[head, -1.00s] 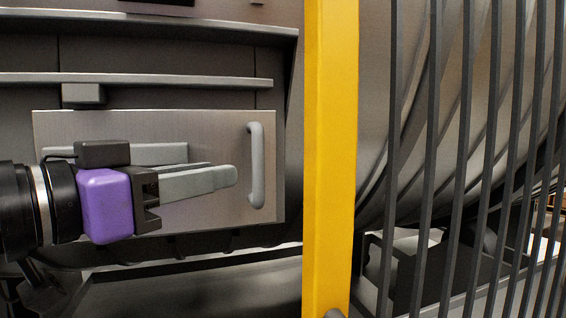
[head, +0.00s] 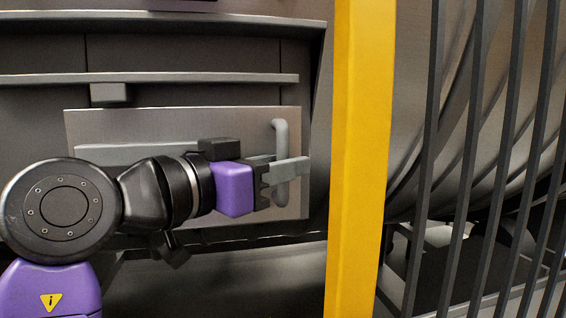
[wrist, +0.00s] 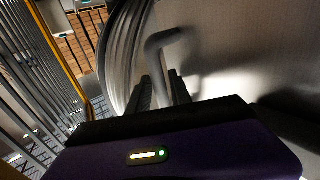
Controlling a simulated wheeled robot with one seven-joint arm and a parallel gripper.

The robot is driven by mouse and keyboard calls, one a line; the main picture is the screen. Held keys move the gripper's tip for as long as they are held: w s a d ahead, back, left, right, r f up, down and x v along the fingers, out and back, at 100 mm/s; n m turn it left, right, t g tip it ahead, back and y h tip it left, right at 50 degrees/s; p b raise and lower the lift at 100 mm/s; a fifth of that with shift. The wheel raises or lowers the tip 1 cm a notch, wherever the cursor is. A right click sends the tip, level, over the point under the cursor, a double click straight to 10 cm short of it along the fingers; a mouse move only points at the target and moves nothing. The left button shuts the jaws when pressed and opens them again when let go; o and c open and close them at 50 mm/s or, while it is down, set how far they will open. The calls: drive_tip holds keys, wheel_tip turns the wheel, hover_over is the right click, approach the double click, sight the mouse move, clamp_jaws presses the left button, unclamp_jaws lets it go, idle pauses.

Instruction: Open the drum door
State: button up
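The drum door (head: 100,125) is a flat grey metal panel and looks closed. Its vertical grey bar handle (head: 281,135) is near the panel's right edge. My gripper (head: 292,170), on the purple wrist, is at the handle's middle, with one finger crossing in front of the bar. In the wrist view, the handle (wrist: 160,45) curves down between the two fingers of my gripper (wrist: 161,88). The fingers stand apart, one on each side of the bar. Whether they touch it is hard to see.
A yellow post (head: 358,160) stands close to the right of the door. Beyond it, dark vertical bars (head: 440,160) fence off the large ribbed drum (head: 480,110). A grey ledge (head: 200,78) runs above the door.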

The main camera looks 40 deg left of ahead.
clamp_jaws()
idle(1.3)
